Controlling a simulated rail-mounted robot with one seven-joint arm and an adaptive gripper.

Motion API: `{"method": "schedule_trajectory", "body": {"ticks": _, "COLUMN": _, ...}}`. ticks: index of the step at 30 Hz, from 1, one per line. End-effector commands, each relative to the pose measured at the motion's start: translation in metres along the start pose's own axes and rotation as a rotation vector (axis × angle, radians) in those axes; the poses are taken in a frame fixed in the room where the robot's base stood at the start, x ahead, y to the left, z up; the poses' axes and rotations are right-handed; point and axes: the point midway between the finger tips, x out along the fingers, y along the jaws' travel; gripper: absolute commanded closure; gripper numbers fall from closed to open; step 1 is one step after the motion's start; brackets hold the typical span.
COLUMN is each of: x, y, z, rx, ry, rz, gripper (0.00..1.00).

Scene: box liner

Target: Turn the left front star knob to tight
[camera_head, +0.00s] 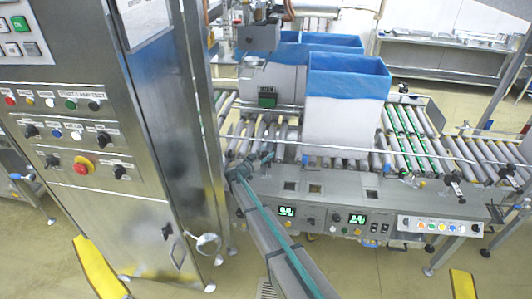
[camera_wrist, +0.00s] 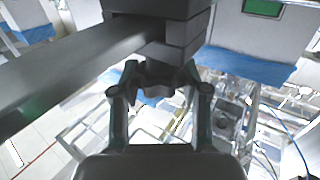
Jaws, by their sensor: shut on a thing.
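A dark lobed knob (camera_wrist: 156,90), which looks like the left front star knob, sits between my fingertips in the wrist view, under a dark block and beam. My gripper (camera_wrist: 160,78) is shut on it, one finger on each side. In the head view my gripper (camera_head: 250,163) is at the left front end of the roller conveyor (camera_head: 340,160), beside the steel cabinet. The knob is hidden or too small to tell there. Its turned angle cannot be read.
The steel control cabinet (camera_head: 130,205) with knobs and buttons stands close on the left. A white box with a blue liner (camera_head: 345,100) stands on the rollers. The conveyor's front panel (camera_head: 385,212) has green displays and buttons. Other dark star knobs (camera_head: 454,188) are at the right.

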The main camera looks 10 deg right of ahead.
Motion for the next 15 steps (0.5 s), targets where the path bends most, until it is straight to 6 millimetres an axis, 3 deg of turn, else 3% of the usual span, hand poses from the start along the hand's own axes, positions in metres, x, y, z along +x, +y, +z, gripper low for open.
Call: {"method": "schedule_trajectory", "body": {"ticks": 15, "x": -0.0026, "y": 0.0001, "z": 0.001, "rx": -0.001, "ry": -0.002, "rz": 0.116, "gripper": 0.9}}
